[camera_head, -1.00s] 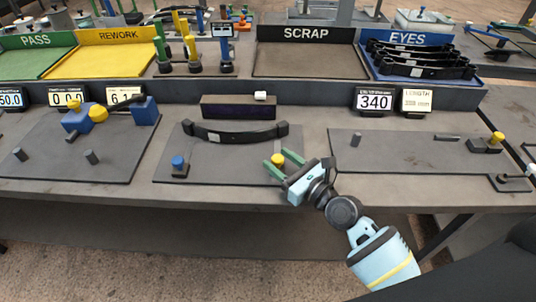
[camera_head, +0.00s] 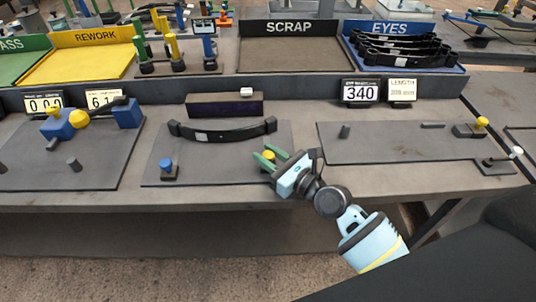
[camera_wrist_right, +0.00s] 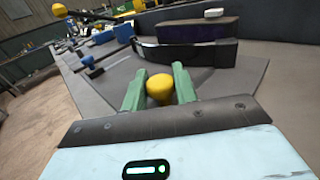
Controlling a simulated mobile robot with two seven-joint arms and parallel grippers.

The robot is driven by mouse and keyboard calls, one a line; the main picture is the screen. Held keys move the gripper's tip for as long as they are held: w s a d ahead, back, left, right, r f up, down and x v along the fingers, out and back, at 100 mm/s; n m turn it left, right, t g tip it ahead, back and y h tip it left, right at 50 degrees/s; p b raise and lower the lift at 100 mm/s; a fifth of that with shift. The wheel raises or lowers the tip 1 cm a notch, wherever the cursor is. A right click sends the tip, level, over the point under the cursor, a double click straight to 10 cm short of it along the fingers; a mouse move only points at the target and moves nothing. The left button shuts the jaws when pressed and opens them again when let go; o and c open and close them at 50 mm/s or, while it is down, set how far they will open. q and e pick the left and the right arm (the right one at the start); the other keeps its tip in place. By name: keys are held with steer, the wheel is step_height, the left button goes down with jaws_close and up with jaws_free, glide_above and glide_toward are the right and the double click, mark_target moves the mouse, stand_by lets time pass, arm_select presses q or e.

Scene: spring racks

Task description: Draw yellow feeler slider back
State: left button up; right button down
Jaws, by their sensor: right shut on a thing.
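The yellow knob of the feeler slider (camera_head: 268,155) stands at the right end of the middle dark plate (camera_head: 215,175). My right gripper (camera_head: 270,158) has its green fingers shut on this knob, one finger on each side. In the right wrist view the yellow knob (camera_wrist_right: 159,88) sits between the two green fingers. The slider's base below the knob is hidden by the fingers. A black leaf spring (camera_head: 222,133) lies along the back of the same plate, just beyond the fingers. My left gripper is not in view.
A blue knob (camera_head: 166,164) stands at the plate's left end. A dark box with a white button (camera_head: 225,104) stands behind the spring. The right plate (camera_head: 390,148) carries another yellow knob (camera_head: 481,122). The bench's front edge is clear beside my arm.

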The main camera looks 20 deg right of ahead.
steer(key=shift+s+a+r+p, duration=0.1)
steer(key=shift+s+a+p, duration=0.15)
steer(key=shift+s+p, duration=0.4)
steer(key=shift+s+f, duration=0.15)
steer(key=shift+f, duration=0.05)
steer(key=c, duration=1.2)
jaws_free()
steer(key=shift+s, duration=0.15)
steer(key=shift+o, duration=0.2)
steer(key=shift+r, duration=0.1)
steer(key=b+v, duration=0.1)
steer(key=v, duration=0.6)
steer(key=shift+s+d, duration=0.15)
steer(key=shift+s, duration=0.2)
